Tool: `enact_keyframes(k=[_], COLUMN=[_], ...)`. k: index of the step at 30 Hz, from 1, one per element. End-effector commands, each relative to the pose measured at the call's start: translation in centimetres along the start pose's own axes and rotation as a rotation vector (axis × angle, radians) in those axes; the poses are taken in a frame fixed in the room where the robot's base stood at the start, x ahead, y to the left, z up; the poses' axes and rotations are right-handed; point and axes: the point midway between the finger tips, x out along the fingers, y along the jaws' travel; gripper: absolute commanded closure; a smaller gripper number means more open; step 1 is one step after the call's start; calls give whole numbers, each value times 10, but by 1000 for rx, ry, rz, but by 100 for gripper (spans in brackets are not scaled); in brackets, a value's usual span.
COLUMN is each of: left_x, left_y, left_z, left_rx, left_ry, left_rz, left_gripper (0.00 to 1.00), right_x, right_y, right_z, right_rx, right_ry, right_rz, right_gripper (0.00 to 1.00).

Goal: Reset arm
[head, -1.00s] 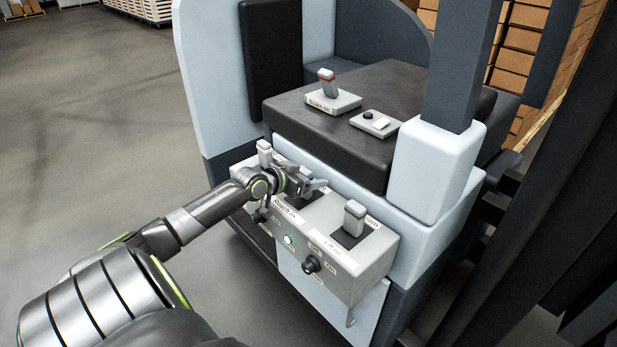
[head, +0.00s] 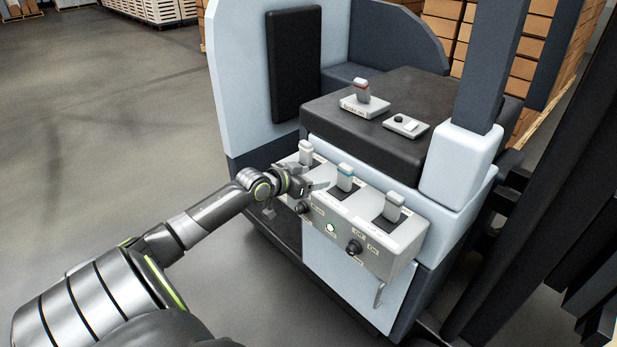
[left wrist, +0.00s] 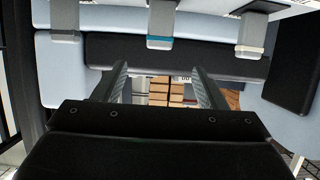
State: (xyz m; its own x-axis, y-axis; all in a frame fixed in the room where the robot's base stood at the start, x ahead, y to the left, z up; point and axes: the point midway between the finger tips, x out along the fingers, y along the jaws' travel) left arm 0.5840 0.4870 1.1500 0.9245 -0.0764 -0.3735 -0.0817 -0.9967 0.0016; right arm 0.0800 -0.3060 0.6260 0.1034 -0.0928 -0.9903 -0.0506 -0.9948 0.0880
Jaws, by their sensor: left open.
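My left gripper (head: 318,187) is at the front of a grey control box (head: 372,252), just left of the middle lever. In the left wrist view its two fingers (left wrist: 160,82) stand apart with nothing between them. The box carries three levers: a left lever (head: 306,152), a middle lever with a blue band (head: 345,177) and a right lever (head: 393,206). The blue-banded lever also shows in the left wrist view (left wrist: 160,25), beyond the fingers and apart from them. My right gripper is not in view.
Dark mast posts stand at right. Floor at left is clear.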

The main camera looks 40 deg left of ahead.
Motion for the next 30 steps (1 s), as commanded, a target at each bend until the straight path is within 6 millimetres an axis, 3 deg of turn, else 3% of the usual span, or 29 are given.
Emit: enact_keyframes(k=[20,23,25,26,30], left_x=[1,6,12,14,20], left_y=[0,-6,-13,-16,-26], left_z=[4,30,67,86,192], left_rx=[-2,-16,-32,-39,-71], left_ry=[-4,-28,-62,-80,-191], left_rz=[-3,-27,-59,-75,-158], left_gripper=[35,35,35,35,35], right_x=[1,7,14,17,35], right_y=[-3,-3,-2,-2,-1], right_z=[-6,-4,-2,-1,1], right_rx=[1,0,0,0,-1], right_ry=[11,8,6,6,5], right_rz=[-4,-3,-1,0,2], right_gripper=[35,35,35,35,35])
